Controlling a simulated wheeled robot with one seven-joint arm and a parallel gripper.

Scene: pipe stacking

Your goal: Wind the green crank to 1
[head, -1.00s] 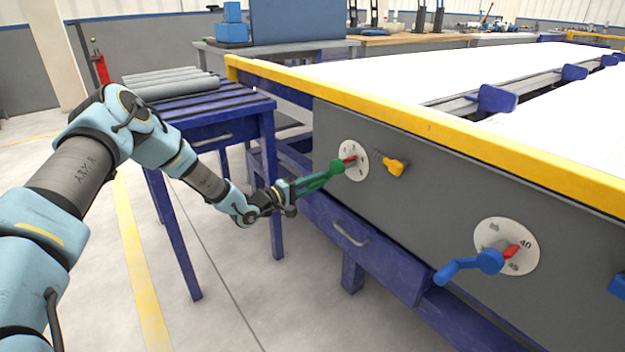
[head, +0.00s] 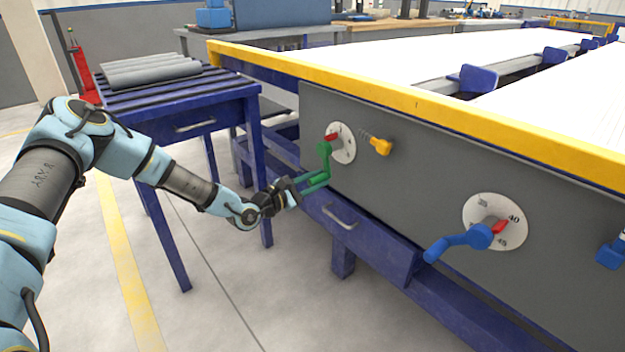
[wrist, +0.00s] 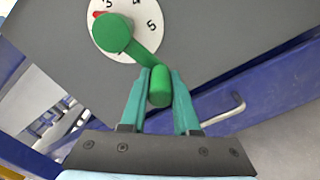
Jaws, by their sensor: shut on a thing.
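The green crank (head: 323,152) sits on a round white dial (head: 346,150) on the grey side panel. Its arm hangs downward and its handle (head: 318,179) sticks out toward my gripper (head: 301,187). My gripper is shut on the handle, with one finger on each side in the wrist view (wrist: 161,92). A red pointer (head: 332,136) shows above the crank hub. In the wrist view the pointer (wrist: 97,14) lies close to the 3, partly hidden by the hub (wrist: 112,33). The 4 and 5 are readable there; the lower-left digits are covered or cut off.
A yellow knob (head: 381,146) is right of the dial. A blue crank (head: 462,242) on another dial is farther right. A blue slatted table (head: 180,95) with grey pipes (head: 150,73) stands at left. The floor between is clear.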

